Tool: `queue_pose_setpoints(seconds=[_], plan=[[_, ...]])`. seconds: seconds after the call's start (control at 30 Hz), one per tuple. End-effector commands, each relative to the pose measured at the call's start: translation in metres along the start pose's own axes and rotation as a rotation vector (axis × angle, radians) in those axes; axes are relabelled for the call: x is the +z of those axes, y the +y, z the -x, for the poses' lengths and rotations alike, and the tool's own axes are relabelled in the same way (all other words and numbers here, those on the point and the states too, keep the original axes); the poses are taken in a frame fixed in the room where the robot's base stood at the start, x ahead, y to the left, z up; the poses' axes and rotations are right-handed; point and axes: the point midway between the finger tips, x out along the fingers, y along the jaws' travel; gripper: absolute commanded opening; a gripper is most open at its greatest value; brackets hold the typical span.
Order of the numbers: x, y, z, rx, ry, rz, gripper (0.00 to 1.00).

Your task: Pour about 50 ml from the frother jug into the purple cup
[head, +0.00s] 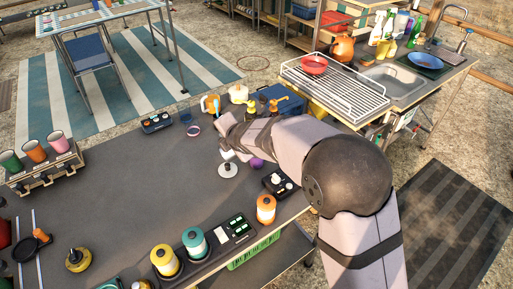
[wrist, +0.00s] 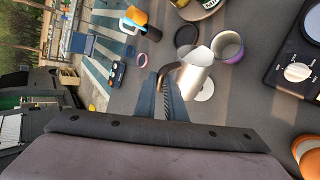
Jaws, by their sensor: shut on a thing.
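The silver frother jug (wrist: 198,68) is in the wrist view, just beyond my fingertips. My gripper (wrist: 163,95) is shut on the jug at its handle side. The jug's pale top faces the upper right; I cannot tell its exact tilt or contents. The purple cup (wrist: 230,46) stands right beside the jug, mouth toward the camera; whether they touch is unclear. No stream shows between them. In the head view, the purple cup (head: 256,163) shows in part beside my arm, and a small pale part of the jug (head: 227,155) shows; my arm hides much of this area.
A white disc (head: 228,170) lies on the dark table (head: 130,185) near the jug. A black knobbed device (head: 278,185) and an orange canister (head: 266,209) stand on the near side. The table's left middle is clear.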

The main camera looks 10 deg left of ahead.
Motion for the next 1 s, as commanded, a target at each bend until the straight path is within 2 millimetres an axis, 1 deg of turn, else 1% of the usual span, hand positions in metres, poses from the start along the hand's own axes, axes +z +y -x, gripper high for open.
queue_pose_setpoints(seconds=[0.03, 0.33, 0.57, 1.0], plan=[[0.002, 0.003, 0.003, 0.004, 0.004, -0.007, 0.0], [0.007, 0.001, 0.005, 0.016, 0.027, -0.04, 0.0], [0.009, -0.003, 0.002, 0.021, 0.033, -0.047, 0.0], [0.015, -0.004, 0.004, 0.023, 0.039, -0.053, 0.0]])
